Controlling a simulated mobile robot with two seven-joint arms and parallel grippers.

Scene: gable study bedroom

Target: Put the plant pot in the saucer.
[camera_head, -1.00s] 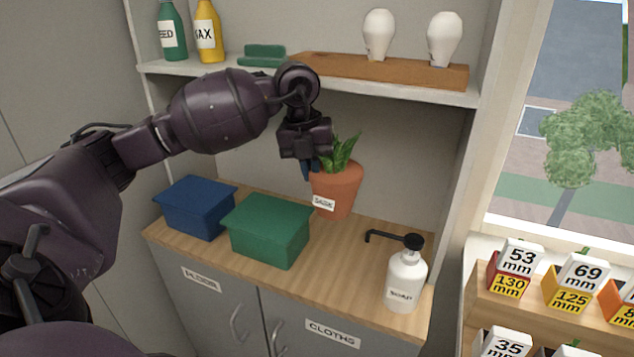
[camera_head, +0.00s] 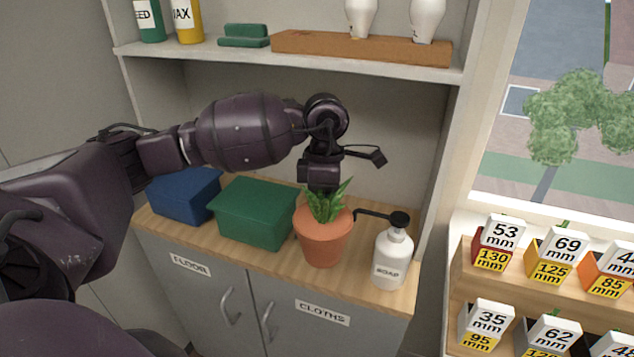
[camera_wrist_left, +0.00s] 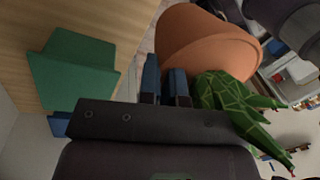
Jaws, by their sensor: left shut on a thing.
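The plant pot is terracotta with a spiky green plant. In the head view the pot (camera_head: 322,236) is upright, left of the soap bottle and in front of the green box's right end. My left gripper (camera_head: 321,188) comes down behind the plant, its fingertips hidden there. In the left wrist view the blue fingertips (camera_wrist_left: 166,82) are shut on the rim of the pot (camera_wrist_left: 205,48), beside the leaves. The head view does not show clearly whether the pot touches the counter. I see no saucer. My right gripper is not in view.
A green box (camera_head: 257,212) and a blue box (camera_head: 184,194) stand on the wooden counter (camera_head: 270,258) to the left. A white soap bottle (camera_head: 393,258) is close on the right. A shelf (camera_head: 290,62) with bottles and bulbs runs above. Block racks (camera_head: 465,283) stand right.

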